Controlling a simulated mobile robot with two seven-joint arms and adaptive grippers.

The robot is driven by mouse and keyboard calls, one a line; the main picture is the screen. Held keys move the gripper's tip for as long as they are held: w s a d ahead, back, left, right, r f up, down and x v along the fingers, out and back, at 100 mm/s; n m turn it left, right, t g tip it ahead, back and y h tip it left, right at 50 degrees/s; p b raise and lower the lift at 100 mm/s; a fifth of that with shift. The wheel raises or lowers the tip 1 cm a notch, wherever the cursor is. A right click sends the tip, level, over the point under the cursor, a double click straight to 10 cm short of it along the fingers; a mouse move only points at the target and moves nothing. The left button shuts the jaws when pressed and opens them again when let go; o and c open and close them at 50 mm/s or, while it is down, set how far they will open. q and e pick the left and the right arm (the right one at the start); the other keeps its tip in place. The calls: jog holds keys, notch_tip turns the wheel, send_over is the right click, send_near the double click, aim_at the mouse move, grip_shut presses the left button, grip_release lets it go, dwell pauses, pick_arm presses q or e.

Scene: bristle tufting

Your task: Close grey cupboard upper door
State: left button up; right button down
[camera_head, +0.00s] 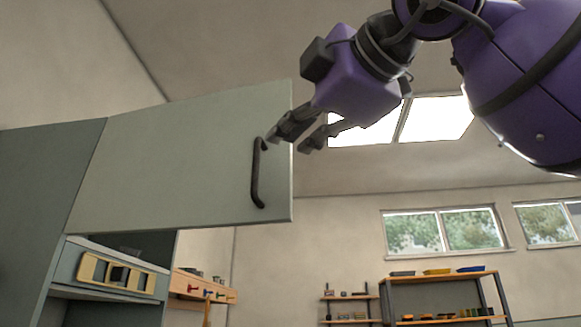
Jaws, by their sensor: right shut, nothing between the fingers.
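The grey cupboard's upper door (175,160) stands open, swung out from the cupboard (45,190) at the left. Its dark bar handle (256,175) is near the door's free right edge. My right gripper (288,144) is shut and empty. It comes in from the upper right, and its fingertips are beside the door's free edge, a little above and right of the handle. I cannot tell whether they touch the door. My left gripper is not in view.
Below the door, an open compartment holds a yellow-framed item (122,274). A wooden rack with coloured knobs (204,288) is behind it. A shelf unit (440,279) with coloured trays stands at the far right under windows (443,230). The space right of the door looks clear.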

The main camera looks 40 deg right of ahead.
jog(key=p, duration=0.2)
send_near(277, 171)
jog(key=w+a+f, duration=0.1)
jog(key=w+a, duration=0.1)
jog(key=a, duration=0.1)
jog(key=w+a+f, duration=0.1)
jog(key=w, duration=0.1)
jog(key=shift+w+a+f, duration=0.1)
jog(key=shift+a+f, duration=0.1)
jog(key=shift+f, duration=0.1)
jog(key=d, duration=0.1)
jog(key=w+d+p, duration=0.1)
jog(key=d, duration=0.1)
jog(key=shift+w+d, duration=0.1)
jog(key=shift+w, duration=0.25)
jog(key=shift+f, duration=0.1)
